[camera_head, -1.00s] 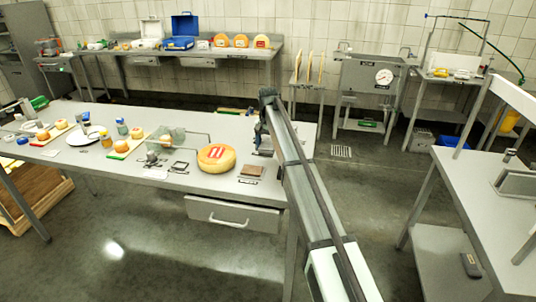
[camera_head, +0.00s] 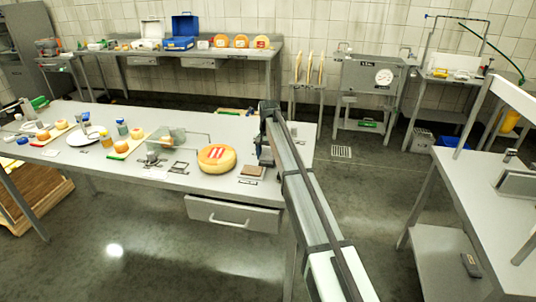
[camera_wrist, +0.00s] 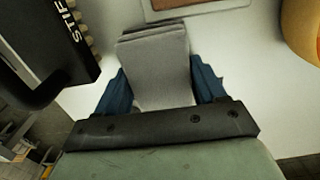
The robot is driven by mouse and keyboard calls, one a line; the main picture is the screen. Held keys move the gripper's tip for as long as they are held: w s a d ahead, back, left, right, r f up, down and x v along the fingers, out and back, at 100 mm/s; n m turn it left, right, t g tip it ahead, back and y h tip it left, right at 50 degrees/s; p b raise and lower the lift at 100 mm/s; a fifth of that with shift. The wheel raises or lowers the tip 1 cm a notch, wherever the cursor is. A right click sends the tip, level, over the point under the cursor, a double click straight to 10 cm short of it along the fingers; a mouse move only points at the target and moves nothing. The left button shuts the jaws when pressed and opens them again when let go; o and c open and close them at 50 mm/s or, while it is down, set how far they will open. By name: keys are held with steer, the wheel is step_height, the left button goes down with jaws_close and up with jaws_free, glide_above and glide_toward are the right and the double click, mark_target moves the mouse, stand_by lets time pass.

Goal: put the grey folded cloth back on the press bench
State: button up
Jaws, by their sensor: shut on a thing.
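The grey folded cloth (camera_wrist: 158,60) is between the two blue fingers of my gripper (camera_wrist: 160,80) in the wrist view. My gripper is shut on it, and the folded layers show at its far end. A pale surface lies beyond and around the cloth; I cannot tell whether the cloth touches it. In the head view my gripper (camera_head: 264,152) is low over the right end of the long grey bench (camera_head: 140,118), right of the cheese wheel. The cloth is hidden there behind my arm. I cannot tell from a label which bench is the press bench.
A large orange cheese wheel (camera_head: 216,158) and a brown square pad (camera_head: 252,170) stand close left of my gripper. A black object with white letters (camera_wrist: 45,50) is close by at left in the wrist view. Small cheeses, boards and a plate (camera_head: 86,136) fill the bench's left.

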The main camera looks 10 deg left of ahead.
mark_target(268, 154)
steer(key=shift+f, duration=0.25)
steer(key=o, duration=1)
step_height(268, 154, up, 13)
steer(key=shift+r, duration=0.1)
